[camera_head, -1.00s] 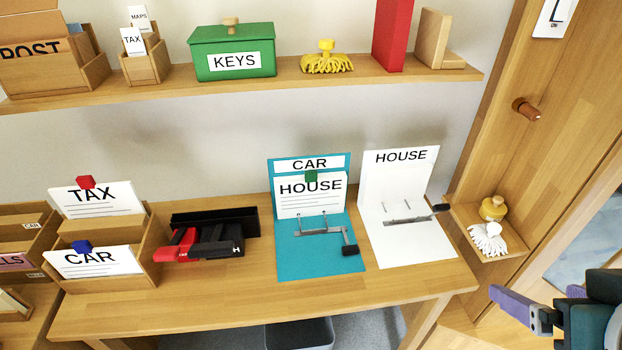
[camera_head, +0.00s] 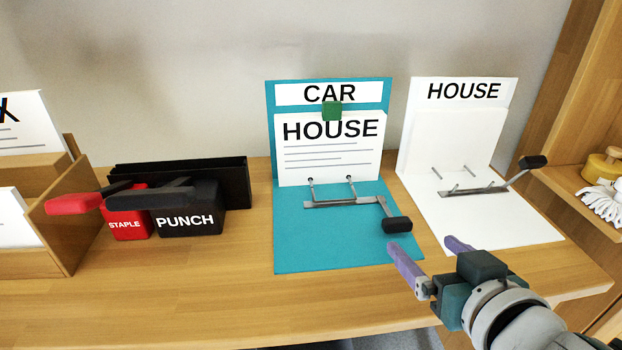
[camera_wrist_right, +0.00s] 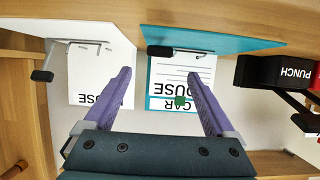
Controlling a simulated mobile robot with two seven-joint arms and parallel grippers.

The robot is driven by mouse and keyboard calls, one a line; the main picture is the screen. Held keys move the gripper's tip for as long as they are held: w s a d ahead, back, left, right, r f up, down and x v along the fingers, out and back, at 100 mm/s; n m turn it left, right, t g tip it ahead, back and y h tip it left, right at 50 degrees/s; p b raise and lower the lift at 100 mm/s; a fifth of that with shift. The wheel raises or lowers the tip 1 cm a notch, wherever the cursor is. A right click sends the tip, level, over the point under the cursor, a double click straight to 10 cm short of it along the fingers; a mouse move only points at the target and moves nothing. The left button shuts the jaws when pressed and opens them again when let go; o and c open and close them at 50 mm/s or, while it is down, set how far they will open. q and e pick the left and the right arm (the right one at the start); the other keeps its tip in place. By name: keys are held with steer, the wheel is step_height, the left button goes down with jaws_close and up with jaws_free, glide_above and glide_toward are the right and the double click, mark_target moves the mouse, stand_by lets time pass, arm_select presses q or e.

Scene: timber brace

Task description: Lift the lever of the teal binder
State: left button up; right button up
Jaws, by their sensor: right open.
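The teal binder (camera_head: 310,245) lies open on the desk, with its CAR-labelled cover upright at the back. A HOUSE sheet (camera_head: 330,155) with a green clip (camera_head: 332,110) is against that cover. The binder's metal lever (camera_head: 370,200) runs right and bends toward the front, its black handle (camera_head: 397,225) low over the teal base. My right gripper (camera_head: 421,245) is open and empty, just in front and right of the handle. In the right wrist view the handle (camera_wrist_right: 160,51) appears beyond and between the spread fingers, apart from them. My left gripper is out of view.
A white HOUSE binder (camera_head: 490,215) stands open to the right, its black-tipped lever (camera_head: 532,162) sticking up right. Left are a black punch (camera_head: 185,220), a red stapler (camera_head: 127,225) and a wooden sheet holder (camera_head: 75,215). The desk front is clear.

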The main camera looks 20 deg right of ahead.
mark_target(400, 225)
steer(key=b+x, duration=0.3)
steer(key=x, duration=0.5)
steer(key=shift+w+d+f, duration=0.1)
steer(key=shift+d+f, duration=0.05)
steer(key=shift+f, duration=0.05)
steer(key=shift+w+d+f, duration=0.1)
steer(key=shift+w, duration=0.45)
jaws_close()
